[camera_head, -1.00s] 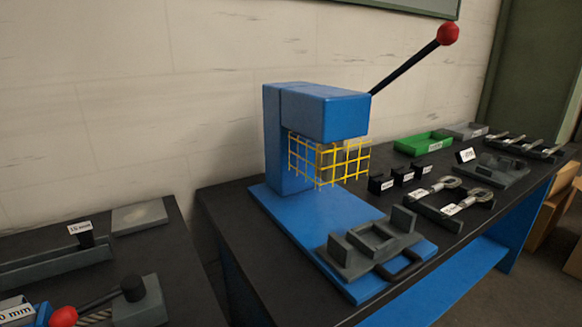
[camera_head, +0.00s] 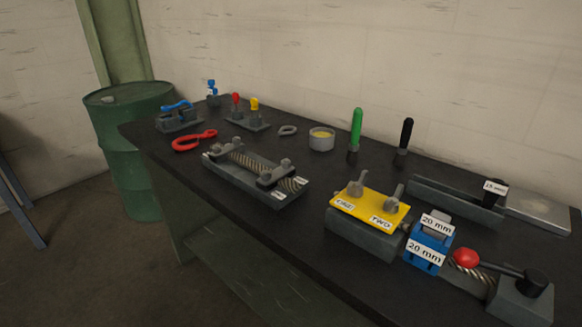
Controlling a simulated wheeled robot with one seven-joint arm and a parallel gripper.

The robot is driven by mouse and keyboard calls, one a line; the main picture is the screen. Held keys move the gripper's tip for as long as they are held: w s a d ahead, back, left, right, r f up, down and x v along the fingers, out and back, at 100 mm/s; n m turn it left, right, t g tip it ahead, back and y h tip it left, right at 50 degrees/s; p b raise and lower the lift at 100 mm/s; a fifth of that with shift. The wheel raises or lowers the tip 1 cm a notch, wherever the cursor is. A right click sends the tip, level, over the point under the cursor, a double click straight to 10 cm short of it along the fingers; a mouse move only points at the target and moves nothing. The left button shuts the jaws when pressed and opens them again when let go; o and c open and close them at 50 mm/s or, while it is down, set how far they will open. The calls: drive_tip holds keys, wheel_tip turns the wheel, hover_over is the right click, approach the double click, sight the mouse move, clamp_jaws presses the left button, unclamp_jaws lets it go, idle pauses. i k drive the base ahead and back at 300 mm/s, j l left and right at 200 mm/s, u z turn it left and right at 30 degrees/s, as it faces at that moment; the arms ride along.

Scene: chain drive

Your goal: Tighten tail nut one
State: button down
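A yellow plate (camera_head: 372,203) lies on a dark grey block (camera_head: 362,237) on the bench, right of centre. Two grey wing-shaped nuts stand on it, a left one (camera_head: 357,184) and a right one (camera_head: 394,196). Its front edge has a left label (camera_head: 345,204), too small to read surely but perhaps "ONE", and a right label (camera_head: 381,222) reading "TWO". I cannot tell how tight either nut is. My gripper is not in view.
Right of the plate are a blue block (camera_head: 428,250) marked 20 mm and a red-knobbed lever (camera_head: 466,258). A grey tray (camera_head: 255,180) with a rope lies to the left. Green (camera_head: 356,130) and black (camera_head: 405,135) handles stand behind. A green drum (camera_head: 130,150) stands at the bench's far end.

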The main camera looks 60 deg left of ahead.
sight(355, 189)
drive_tip(key=u, duration=1.25)
